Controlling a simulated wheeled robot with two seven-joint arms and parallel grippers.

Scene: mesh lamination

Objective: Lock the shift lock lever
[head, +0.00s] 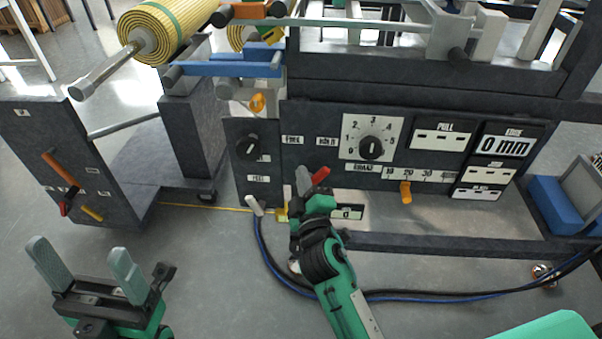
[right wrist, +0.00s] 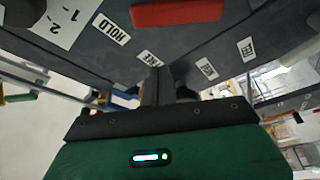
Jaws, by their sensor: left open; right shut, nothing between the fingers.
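A red lever (head: 320,176) sits on the dark front panel below the small FREE and HOLD labels. It also shows as a red bar at the top of the right wrist view (right wrist: 177,12). My right gripper (head: 304,180) is at the panel, just left of the red lever in the head view. Its fingers (right wrist: 157,86) are shut with nothing between them. I cannot tell whether they touch the lever. The gripper hides part of the lever's lower end. My left gripper (head: 88,268) is open and empty over the floor at lower left, far from the panel.
A black dial (head: 371,148) and an orange lever (head: 405,191) are on the panel to the right. A black knob (head: 248,146) and a white lever (head: 254,205) are to the left. Dark cables (head: 430,296) lie on the floor. A yellow roll (head: 160,30) hangs at upper left.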

